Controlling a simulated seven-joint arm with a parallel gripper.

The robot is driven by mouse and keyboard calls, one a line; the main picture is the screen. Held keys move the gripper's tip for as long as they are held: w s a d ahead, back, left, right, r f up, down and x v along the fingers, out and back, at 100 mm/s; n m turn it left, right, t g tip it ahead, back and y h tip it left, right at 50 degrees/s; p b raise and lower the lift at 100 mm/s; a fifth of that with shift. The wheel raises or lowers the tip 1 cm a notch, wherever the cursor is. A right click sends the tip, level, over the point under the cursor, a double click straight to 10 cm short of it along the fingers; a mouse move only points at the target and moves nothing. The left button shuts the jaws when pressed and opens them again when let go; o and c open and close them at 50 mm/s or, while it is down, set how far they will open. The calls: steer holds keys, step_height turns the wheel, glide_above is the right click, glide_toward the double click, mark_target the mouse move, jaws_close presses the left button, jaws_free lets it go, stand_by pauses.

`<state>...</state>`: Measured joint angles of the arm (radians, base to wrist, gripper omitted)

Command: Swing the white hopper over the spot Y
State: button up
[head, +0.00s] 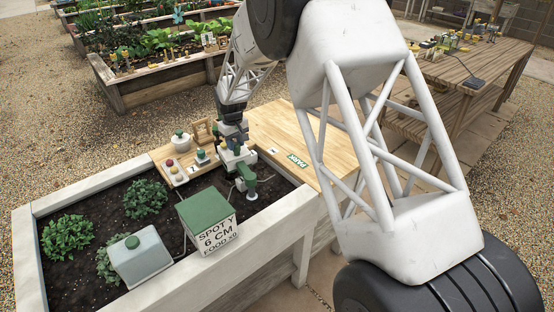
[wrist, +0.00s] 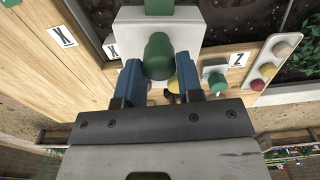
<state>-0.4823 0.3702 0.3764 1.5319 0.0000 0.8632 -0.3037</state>
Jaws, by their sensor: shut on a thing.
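A white block-shaped body with a green knob, which I take for the white hopper (head: 240,156), stands at the inner edge of the wooden deck. In the wrist view the hopper (wrist: 132,38) lies just ahead of my fingers. My gripper (wrist: 158,78) has its blue fingers on either side of the green knob (wrist: 158,55) and is shut on it. In the head view my gripper (head: 233,138) reaches down from above. A box sign (head: 207,222) with a green lid reads "SPOT Y 6 CM FOOD x0". I cannot make out a Y floor mark.
A green spout-like fitting (head: 246,180) stands close in front of the hopper. A tray of coloured knobs (head: 177,174) and a white pot (head: 181,142) lie left. A white lidded box (head: 141,258) stands in the soil. The deck by the PARK label (head: 297,160) is clear.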

stand_by(0.3)
steer(key=shift+s+a, duration=0.55)
steer(key=shift+a, duration=0.1)
steer(key=shift+s+a, duration=0.15)
stand_by(0.3)
steer(key=o, duration=0.5)
steer(key=shift+r, duration=3.5)
